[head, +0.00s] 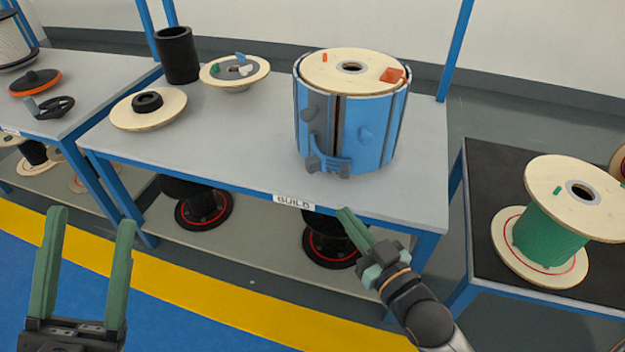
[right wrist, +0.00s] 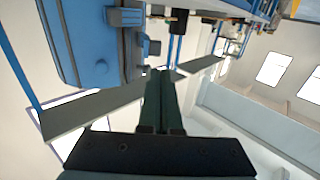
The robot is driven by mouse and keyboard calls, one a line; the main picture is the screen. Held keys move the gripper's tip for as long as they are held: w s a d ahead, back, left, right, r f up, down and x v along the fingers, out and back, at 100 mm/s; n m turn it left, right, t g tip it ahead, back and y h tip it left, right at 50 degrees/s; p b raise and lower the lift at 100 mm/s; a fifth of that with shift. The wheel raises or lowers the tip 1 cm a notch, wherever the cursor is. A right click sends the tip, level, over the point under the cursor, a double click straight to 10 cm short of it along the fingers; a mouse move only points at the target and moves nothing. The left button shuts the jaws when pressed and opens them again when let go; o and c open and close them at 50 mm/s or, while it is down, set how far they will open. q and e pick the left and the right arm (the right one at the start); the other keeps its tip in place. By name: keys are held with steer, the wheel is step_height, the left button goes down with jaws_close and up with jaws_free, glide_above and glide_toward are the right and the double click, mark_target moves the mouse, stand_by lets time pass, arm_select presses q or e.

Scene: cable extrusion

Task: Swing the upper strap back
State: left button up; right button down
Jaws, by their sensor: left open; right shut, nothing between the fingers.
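A blue shell (head: 380,130) wraps a spool with a pale wooden top flange (head: 330,68) on the bench. A dark vertical gap (head: 338,115) shows at its front. Grey fittings (head: 311,114) sit left of the gap, high up; I cannot tell the upper strap's exact position among them. A blue lower strap (head: 330,164) crosses low at the front, with grey fittings by it. My right gripper (head: 343,212) is shut and empty, below and in front of the shell, apart from it. The shell also fills the upper left of the right wrist view (right wrist: 80,40). My left gripper (head: 90,215) is open and empty, far left.
The grey bench (head: 240,135) also holds a black cylinder (head: 177,54) and two wooden discs (head: 148,108) at the left. Black reels stand on the shelf below. A green spool (head: 548,232) stands on a dark table at the right. The bench front edge lies near my right gripper.

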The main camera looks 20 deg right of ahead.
mark_target(310, 170)
arm_select(q)
step_height(310, 170, down, 4)
steer(key=b, duration=0.3)
steer(key=shift+d+r+n, duration=0.15)
steer(key=shift+r+n, duration=0.1)
steer(key=shift+n, duration=0.05)
arm_select(e)
steer(key=w, duration=0.4)
steer(key=w+a, duration=0.1)
steer(key=w, duration=0.2)
steer(key=w+a, duration=0.1)
steer(key=w, duration=0.3)
steer(key=shift+w+a, duration=0.2)
steer(key=shift+w, duration=0.1)
arm_select(q)
steer(key=shift+m, duration=0.4)
steer(key=r+p, duration=0.4)
steer(key=shift+a+r, duration=0.2)
arm_select(e)
steer(key=a, duration=0.1)
steer(key=w+a, duration=0.1)
steer(key=a, duration=0.1)
steer(key=w+a, duration=0.1)
steer(key=shift+a, duration=0.25)
